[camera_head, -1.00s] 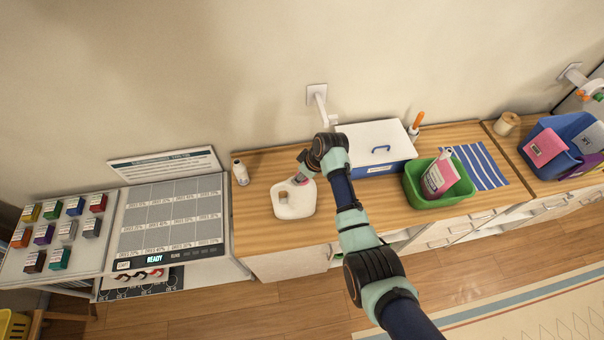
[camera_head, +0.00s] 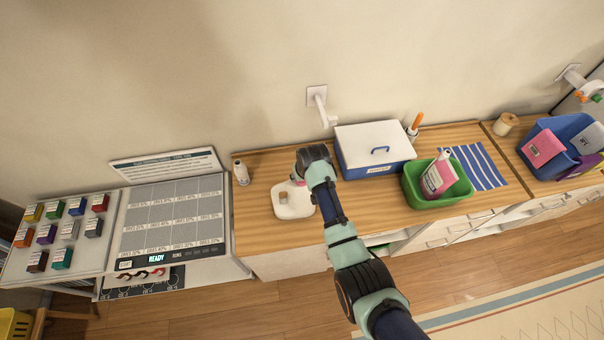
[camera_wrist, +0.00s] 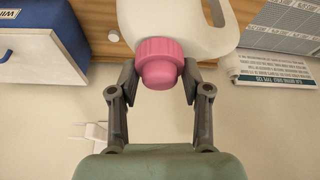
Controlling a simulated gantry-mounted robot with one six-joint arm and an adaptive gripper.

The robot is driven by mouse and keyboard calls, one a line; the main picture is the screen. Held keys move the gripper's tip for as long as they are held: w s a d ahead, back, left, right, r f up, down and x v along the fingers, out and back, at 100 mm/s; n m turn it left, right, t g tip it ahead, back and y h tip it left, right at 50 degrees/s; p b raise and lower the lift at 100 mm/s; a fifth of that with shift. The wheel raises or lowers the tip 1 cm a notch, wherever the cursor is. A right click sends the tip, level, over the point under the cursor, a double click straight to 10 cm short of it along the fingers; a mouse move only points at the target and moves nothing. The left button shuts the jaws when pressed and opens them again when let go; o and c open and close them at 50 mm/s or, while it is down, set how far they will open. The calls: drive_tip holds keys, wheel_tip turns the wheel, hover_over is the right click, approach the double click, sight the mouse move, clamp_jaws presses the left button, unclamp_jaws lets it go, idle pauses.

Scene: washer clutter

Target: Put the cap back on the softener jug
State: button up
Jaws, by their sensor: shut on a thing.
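The pink ribbed cap (camera_wrist: 159,60) is between my fingertips, in line with the jug's neck. It appears to meet the neck, but I cannot tell whether it is fully seated. My gripper (camera_wrist: 160,78) is shut on the cap. In the head view my gripper (camera_head: 299,181) is at the jug's back edge, and my wrist partly hides the cap.
A blue box with a white lid (camera_head: 375,146) stands close on the right. A green basin (camera_head: 438,202) holding a pink carton is farther right. A white wall fixture (camera_head: 320,105) is behind.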

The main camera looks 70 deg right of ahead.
drive_tip(key=m+g, duration=0.1)
drive_tip(key=m, duration=0.2)
drive_tip(key=shift+m+h, duration=0.4)
drive_tip(key=shift+f+m+g+b, duration=0.15)
drive_tip(key=shift+m+g+b, duration=0.3)
drive_tip(key=shift+m, duration=0.45)
drive_tip(key=shift+m+g, duration=0.45)
drive_tip(key=shift+m, duration=0.65)
drive_tip(key=o, duration=1.2)
drive_tip(key=shift+c, duration=0.6)
